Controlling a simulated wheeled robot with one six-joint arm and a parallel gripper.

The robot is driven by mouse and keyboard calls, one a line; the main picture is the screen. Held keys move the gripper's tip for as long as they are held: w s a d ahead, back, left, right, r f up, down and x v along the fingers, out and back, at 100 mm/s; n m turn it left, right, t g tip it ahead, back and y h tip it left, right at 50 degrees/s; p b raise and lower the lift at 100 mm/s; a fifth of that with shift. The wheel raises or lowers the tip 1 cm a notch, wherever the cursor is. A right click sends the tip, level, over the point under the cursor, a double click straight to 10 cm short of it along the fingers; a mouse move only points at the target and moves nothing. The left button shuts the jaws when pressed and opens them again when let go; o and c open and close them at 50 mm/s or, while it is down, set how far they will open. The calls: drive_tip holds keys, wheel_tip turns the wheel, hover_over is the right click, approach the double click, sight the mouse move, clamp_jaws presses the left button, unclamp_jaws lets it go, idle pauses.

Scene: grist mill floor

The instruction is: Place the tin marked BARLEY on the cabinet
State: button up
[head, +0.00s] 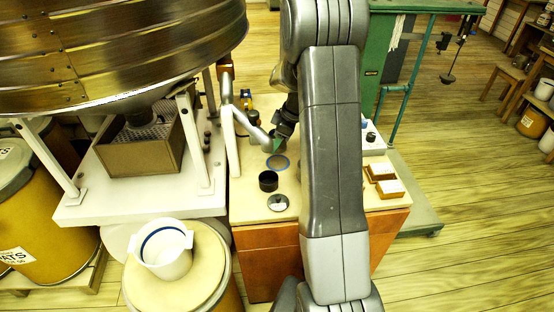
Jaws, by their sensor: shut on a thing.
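The cabinet (263,238) has orange-brown wooden sides and a cream top, and stands in the middle of the head view. My gripper (282,137) is small and dark above the back part of the cabinet top, partly hidden by my arm. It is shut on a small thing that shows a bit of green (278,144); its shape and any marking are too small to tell. No BARLEY lettering can be read. A blue ring (278,162) on the cabinet top lies just below the gripper in the picture.
A black cup (268,182) and a round grey disc (278,203) sit on the cabinet top's front left. Small brown boxes (391,189) sit on its right. A white frame post (232,145) rises at the left edge. A white tub (164,253) stands on a drum in front.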

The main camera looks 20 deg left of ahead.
sight(273, 162)
drive_tip(key=shift+f, duration=3.3)
drive_tip(key=shift+f, duration=0.1)
drive_tip(key=shift+f, duration=0.15)
drive_tip(key=o, duration=1.2)
drive_tip(key=shift+c, duration=0.2)
drive_tip(key=shift+r, duration=0.2)
drive_tip(key=shift+r, duration=0.15)
drive_tip(key=v, duration=1.1)
drive_tip(key=shift+d+r, duration=0.2)
drive_tip(key=shift+r, duration=0.2)
